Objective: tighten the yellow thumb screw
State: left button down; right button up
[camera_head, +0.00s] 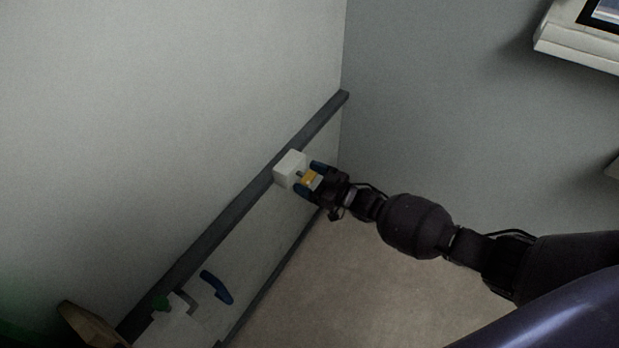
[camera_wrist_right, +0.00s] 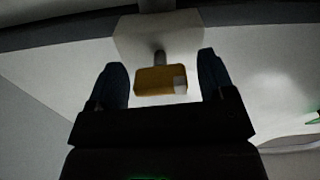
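The yellow thumb screw (camera_head: 308,180) sticks out on a short grey shaft from a white block (camera_head: 291,168) on the wall rail. In the right wrist view the thumb screw (camera_wrist_right: 161,80) shows as a flat yellow head with a pale patch at its right, below the white block (camera_wrist_right: 158,37). My right gripper (camera_head: 312,180) is at the screw. In the wrist view its two blue fingers (camera_wrist_right: 163,82) stand apart on either side of the head, with a gap at each side. My left gripper does not show.
A dark rail (camera_head: 235,211) runs along the wall. A white ledge (camera_head: 580,45) juts out at the upper right. The floor (camera_head: 340,270) is clear.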

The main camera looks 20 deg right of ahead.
jog(key=shift+s+d, duration=0.35)
jog(key=p+v, duration=0.1)
jog(key=v, duration=0.8)
jog(key=shift+s+d+p, duration=0.25)
jog(key=shift+s+p, duration=0.1)
